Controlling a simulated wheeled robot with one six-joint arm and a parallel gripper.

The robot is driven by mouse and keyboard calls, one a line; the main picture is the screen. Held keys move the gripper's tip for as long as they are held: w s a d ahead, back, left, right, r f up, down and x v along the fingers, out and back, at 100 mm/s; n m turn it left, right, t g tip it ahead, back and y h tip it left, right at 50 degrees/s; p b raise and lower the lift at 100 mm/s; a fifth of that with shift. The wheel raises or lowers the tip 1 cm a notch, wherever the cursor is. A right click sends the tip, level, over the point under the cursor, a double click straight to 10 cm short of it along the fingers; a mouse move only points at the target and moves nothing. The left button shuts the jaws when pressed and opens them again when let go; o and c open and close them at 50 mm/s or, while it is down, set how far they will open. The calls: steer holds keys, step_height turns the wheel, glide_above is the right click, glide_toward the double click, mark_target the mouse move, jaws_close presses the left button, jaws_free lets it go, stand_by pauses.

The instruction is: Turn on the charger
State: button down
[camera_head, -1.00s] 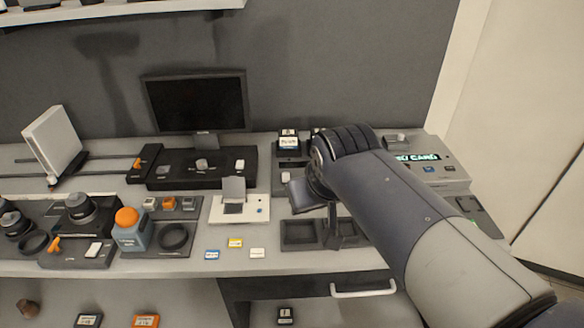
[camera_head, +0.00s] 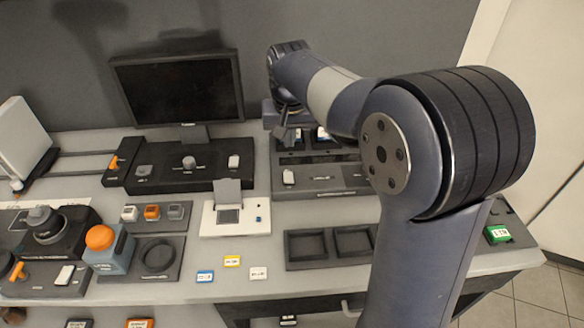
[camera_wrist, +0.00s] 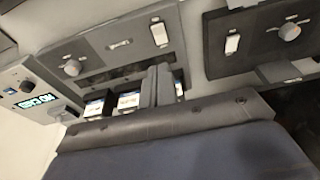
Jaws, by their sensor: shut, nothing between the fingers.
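What looks like the charger (camera_head: 318,190) is a grey unit with a sloped front, right of the monitor console. It has a small white switch (camera_head: 288,177) at its left front. In the wrist view the charger (camera_wrist: 105,62) appears turned around, with the white switch (camera_wrist: 158,33), a round knob (camera_wrist: 70,67) and batteries (camera_wrist: 128,101) in its slots. I cannot tell the switch's position. My gripper (camera_head: 283,134) is above the charger's back left part, apart from the switch. In the wrist view my gripper (camera_wrist: 157,84) is shut and empty, in front of the battery slots.
The monitor console (camera_head: 165,180) stands close to the left, with its own white switch (camera_head: 233,161) and knob. A two-pocket dark tray (camera_head: 328,262) lies in front of the charger. A card reader (camera_wrist: 38,95) showing "NO CARD" is beside it. My arm hides the right side.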

stand_by(0.3)
steer(key=p, duration=0.2)
glide_toward(289, 181)
steer(key=x, duration=0.5)
steer(key=shift+w+f, duration=0.1)
steer(key=shift+w, duration=0.35)
steer(key=shift+f, duration=0.75)
steer(key=shift+s, duration=0.1)
steer(key=shift+s+f+b, duration=0.1)
steer(key=shift+f+b, duration=0.3)
steer(key=shift+b, duration=0.2)
steer(key=shift+r, duration=0.2)
steer(key=shift+w+r+p, duration=0.3)
steer(key=shift+w+p, duration=0.2)
steer(key=shift+w, duration=0.2)
